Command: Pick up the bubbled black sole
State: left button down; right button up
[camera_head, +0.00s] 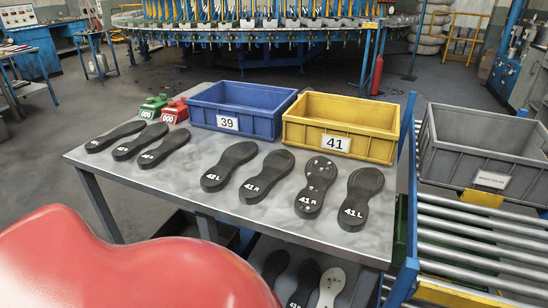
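The bubbled black sole (316,185) lies flat on the grey metal table (180,182). It has several pale spots on its surface and a white "41 R" mark on its heel. A plain black "41 L" sole (363,190) lies to its right, apart from it. A plain black "41 R" sole (268,174) lies to its left, and another black sole (231,164) lies further left. Three more dark soles (140,142) lie at the table's left end. Neither of my grippers is in view.
A blue bin (275,125) marked 39 and a yellow bin (382,150) marked 41 stand behind the soles. Green and red "000" counters (174,112) sit left of them. A grey crate (460,168) stands by rollers (480,245) at right. A large red curved surface hides the lower left.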

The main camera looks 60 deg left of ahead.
aim_at(321, 173)
jog(key=u, duration=1.4)
jog(key=l+u, duration=0.3)
jog(key=l, duration=0.15)
jog(key=l+u, duration=0.3)
jog(key=l, duration=0.15)
